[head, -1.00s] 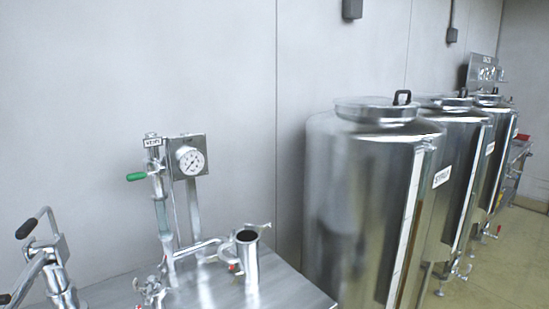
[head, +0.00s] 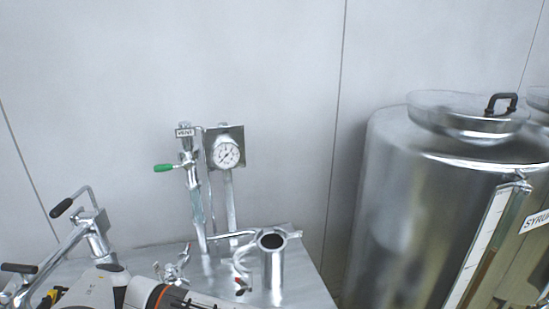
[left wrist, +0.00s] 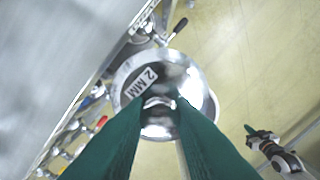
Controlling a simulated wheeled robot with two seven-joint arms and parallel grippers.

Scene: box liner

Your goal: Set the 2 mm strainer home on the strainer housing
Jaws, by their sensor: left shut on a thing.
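The 2 mm strainer (left wrist: 182,74) shows in the left wrist view as a round metal piece with a "2 MM" label. My left gripper (left wrist: 160,106) is shut on it, with the green fingers at its near side. In the head view part of my left arm shows at the bottom left, but its gripper and the strainer are out of that picture. An upright open-topped metal cylinder, which looks like the strainer housing (head: 273,267), stands on the steel bench at the bottom centre, its round mouth uncovered.
The steel bench (head: 312,290) carries a pressure gauge (head: 228,155), a vent pipe with a green-handled valve (head: 164,168), and pipework around the cylinder. A large syrup tank (head: 400,190) stands to the right. Black-handled levers (head: 62,207) rise at the left.

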